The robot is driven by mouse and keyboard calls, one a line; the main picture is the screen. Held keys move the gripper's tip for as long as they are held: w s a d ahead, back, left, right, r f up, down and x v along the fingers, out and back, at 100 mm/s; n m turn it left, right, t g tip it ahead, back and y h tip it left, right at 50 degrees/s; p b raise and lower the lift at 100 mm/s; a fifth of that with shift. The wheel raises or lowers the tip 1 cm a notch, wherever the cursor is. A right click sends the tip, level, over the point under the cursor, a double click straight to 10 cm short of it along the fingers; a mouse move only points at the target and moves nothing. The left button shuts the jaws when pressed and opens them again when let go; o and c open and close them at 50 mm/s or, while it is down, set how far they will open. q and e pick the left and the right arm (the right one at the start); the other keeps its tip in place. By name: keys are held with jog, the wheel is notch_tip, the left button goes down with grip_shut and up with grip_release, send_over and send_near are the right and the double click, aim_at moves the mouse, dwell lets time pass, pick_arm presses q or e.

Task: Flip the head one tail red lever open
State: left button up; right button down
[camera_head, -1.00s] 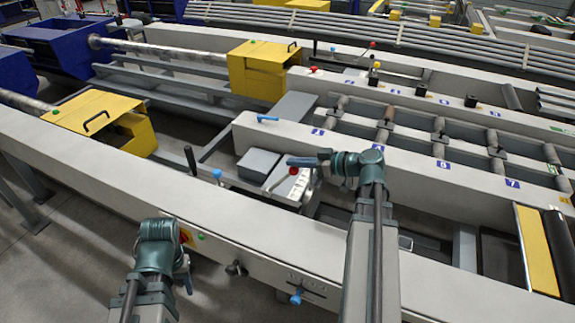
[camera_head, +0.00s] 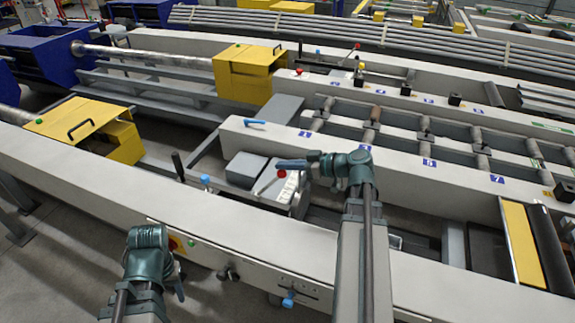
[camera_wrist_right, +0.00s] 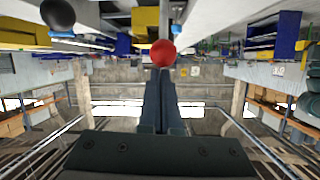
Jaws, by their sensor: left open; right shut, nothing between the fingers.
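The red ball knob (camera_head: 282,174) of a lever stands over the grey housing between the long rails, at the middle of the head view. It also shows in the right wrist view (camera_wrist_right: 162,52), just beyond the fingertips. My right gripper (camera_head: 280,164) is shut and empty, its fingers pointing left close by the knob. In the wrist view its shut fingers (camera_wrist_right: 161,75) line up with the knob; I cannot tell whether they touch it. The lever's rod is largely hidden. My left gripper (camera_head: 179,287) is open and empty, low in front of the near rail, its fingers partly hidden.
A blue-topped knob (camera_head: 206,181) and a black-handled lever (camera_head: 178,166) stand left of the housing. A blue handle (camera_head: 254,122) lies on the rail behind. Yellow boxes (camera_head: 248,75) are further left. The near rail (camera_head: 120,195) runs between my arms and the housing.

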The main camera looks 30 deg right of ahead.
jog(key=r, duration=0.1)
jog(key=w+r+p, duration=0.1)
jog(key=r+p, duration=0.1)
jog(key=shift+w+a, duration=0.25)
jog(key=shift+a, duration=0.15)
jog(key=f+p+v, duration=0.1)
jog(key=p+v, duration=0.1)
jog(key=v, duration=0.7)
jog(key=shift+s+d, duration=0.35)
jog(key=shift+s, duration=0.15)
jog(key=shift+r, duration=0.1)
jog(key=s+a+f+g+h, duration=0.1)
jog(key=a+f+g, duration=0.2)
jog(key=a, duration=0.5)
jog(key=a+f+g+h+p, duration=0.1)
jog(key=a+f+g, duration=0.3)
jog(key=a, duration=0.5)
jog(key=s+a+f+m+g+h+p, duration=0.1)
jog(key=a+f+g, duration=0.2)
jog(key=a, duration=0.6)
jog(key=shift+s+a+f+g, duration=0.15)
jog(key=shift+s+f+g, duration=0.15)
jog(key=shift+f+g, duration=0.1)
jog(key=s+a+m+h+p, duration=0.1)
jog(key=s+a+h, duration=0.4)
jog(key=a+h, duration=0.1)
jog(key=shift+a+f+g+h+p, duration=0.3)
jog(key=shift+a+f+g+h, duration=0.1)
jog(key=shift+a, duration=0.25)
